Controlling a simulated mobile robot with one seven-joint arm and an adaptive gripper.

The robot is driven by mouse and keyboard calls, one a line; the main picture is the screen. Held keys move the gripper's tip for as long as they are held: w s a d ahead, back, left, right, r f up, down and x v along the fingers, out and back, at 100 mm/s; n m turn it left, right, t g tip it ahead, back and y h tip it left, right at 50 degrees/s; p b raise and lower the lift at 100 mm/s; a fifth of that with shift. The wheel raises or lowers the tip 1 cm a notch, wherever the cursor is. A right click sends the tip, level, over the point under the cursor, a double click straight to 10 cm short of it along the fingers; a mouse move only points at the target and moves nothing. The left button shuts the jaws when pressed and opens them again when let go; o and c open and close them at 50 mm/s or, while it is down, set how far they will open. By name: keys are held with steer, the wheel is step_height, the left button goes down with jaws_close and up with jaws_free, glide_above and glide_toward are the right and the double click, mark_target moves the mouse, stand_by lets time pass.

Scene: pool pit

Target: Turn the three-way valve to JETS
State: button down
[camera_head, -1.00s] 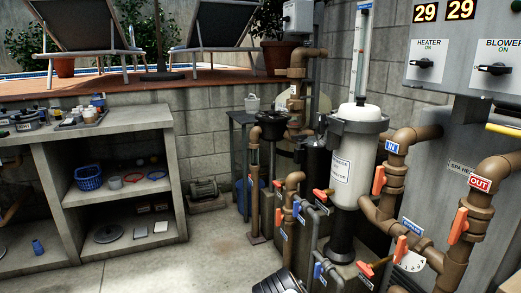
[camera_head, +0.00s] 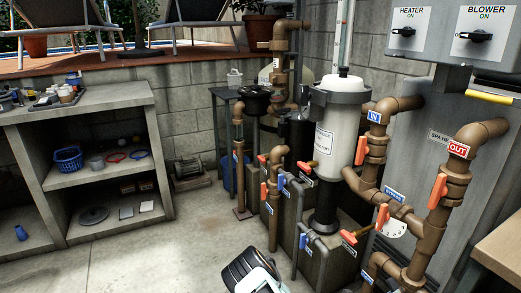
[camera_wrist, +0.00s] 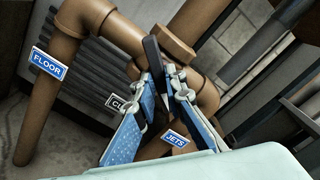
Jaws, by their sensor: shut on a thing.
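The three-way valve (camera_wrist: 173,42) shows in the wrist view as brown pipework with a dark handle (camera_wrist: 152,52). My gripper (camera_wrist: 160,78) has its blue-padded fingers on both sides of the handle's lower part and is shut on it. A blue JETS label (camera_wrist: 177,139) sits below the fingers, close to the right one. A blue FLOOR label (camera_wrist: 47,64) is on the brown pipe at left. A grey label starting with "CL" (camera_wrist: 115,103) is partly hidden by the left finger. I cannot make out the valve in the head view.
In the head view, brown pipes with orange handles (camera_head: 438,190) and a grey filter canister (camera_head: 336,125) crowd the right. A grey control box (camera_head: 445,35) hangs above. A concrete shelf (camera_head: 85,118) stands at left. A wooden top (camera_head: 500,248) juts in at right.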

steer(key=n+b, duration=0.1)
steer(key=n, duration=0.7)
steer(key=c, duration=1.9)
jaws_free()
steer(key=p+v, duration=0.1)
steer(key=v, duration=0.6)
